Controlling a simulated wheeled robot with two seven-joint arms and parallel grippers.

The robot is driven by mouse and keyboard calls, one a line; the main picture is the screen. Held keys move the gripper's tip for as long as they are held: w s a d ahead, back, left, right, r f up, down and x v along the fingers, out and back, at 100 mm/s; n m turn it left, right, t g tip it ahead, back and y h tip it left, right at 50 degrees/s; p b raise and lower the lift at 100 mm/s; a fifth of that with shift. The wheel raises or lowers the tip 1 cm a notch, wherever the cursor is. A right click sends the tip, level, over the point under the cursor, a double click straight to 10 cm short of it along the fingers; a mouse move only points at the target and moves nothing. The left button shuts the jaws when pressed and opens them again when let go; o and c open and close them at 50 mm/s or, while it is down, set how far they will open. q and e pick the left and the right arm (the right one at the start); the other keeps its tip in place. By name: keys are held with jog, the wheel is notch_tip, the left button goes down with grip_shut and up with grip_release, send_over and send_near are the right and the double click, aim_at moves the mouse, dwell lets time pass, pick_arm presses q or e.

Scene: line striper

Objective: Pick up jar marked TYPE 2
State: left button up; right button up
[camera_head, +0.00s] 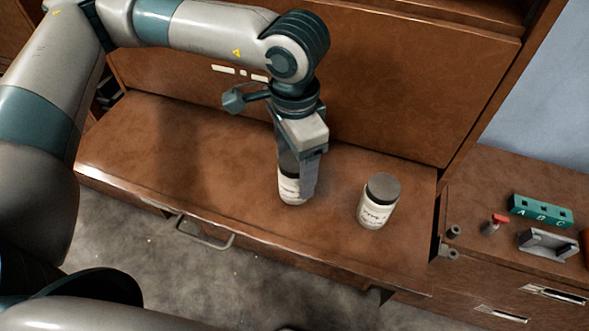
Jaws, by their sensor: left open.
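Two white jars with dark lids stand upright on the brown wooden desk top. One jar (290,190) is partly hidden behind my left gripper. The other jar (377,202) stands to its right in plain view. Both have dark writing on their labels, too small to read surely, so I cannot tell which is TYPE 2. My left gripper (296,170) points down at the left jar and is open, with one finger in front of the jar's right side. Whether it touches the jar is unclear. My right gripper is not in view.
The desk top (170,150) is clear left of the jars, with an upright wooden panel (390,90) behind. A lower cabinet at right holds a green block marked with letters (541,211), a grey holder (547,245) and a small red-topped item (495,223).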

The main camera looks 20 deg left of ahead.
pick_arm(q)
jog(key=shift+f, duration=0.65)
jog(key=c, duration=1.5)
jog(key=shift+w+r, duration=0.1)
jog(key=shift+r, duration=0.45)
notch_tip(320, 180, up, 8)
jog(key=b, duration=0.3)
jog(key=shift+b, duration=0.35)
jog(key=shift+r, duration=0.5)
